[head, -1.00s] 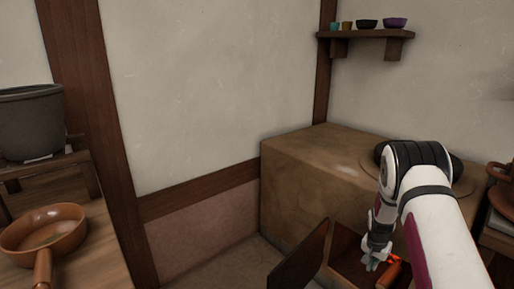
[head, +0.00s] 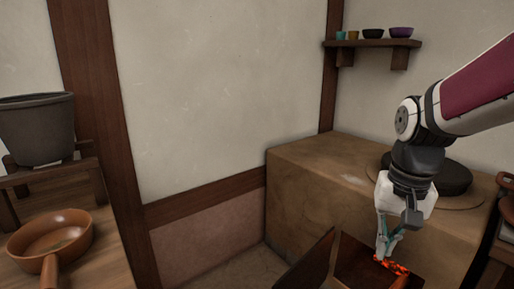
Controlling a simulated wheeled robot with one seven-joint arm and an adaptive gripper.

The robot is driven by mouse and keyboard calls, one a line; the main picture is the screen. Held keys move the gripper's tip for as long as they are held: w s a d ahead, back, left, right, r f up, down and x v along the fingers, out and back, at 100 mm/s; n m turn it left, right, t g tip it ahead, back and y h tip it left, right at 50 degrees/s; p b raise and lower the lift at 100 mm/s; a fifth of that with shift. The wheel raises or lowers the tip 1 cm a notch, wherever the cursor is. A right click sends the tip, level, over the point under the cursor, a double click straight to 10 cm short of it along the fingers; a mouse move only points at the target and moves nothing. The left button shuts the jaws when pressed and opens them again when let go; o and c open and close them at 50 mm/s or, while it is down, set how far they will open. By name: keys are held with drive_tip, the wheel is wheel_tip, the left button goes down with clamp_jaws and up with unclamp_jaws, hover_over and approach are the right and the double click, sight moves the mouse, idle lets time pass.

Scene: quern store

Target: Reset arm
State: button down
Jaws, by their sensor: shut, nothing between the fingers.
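My gripper (head: 383,254) points down over an open wooden box (head: 340,262) at the lower right. Its teal-grey fingers are shut with nothing between them. An orange-red item (head: 397,267) lies in the box close beside and below the fingertips. I cannot tell whether the fingertips touch it. My white and maroon arm reaches in from the right edge, above the box.
A tan clay block (head: 310,165) with a dark round pan or plate (head: 455,178) stands behind the box. A shelf (head: 375,43) holds several small bowls. At left are a brown pan (head: 45,236) and a grey pot (head: 38,130) on a stand.

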drive_tip(key=s+a+r+n, duration=0.1)
drive_tip(key=s+a+n, duration=0.1)
drive_tip(key=s, duration=1.1)
drive_tip(key=s+a+r+n, duration=0.1)
drive_tip(key=s+a+n, duration=0.15)
drive_tip(key=s, duration=0.95)
wheel_tip(320, 180, up, 36)
drive_tip(key=t+p, duration=0.3)
drive_tip(key=p, duration=3.1)
drive_tip(key=shift+w, duration=0.1)
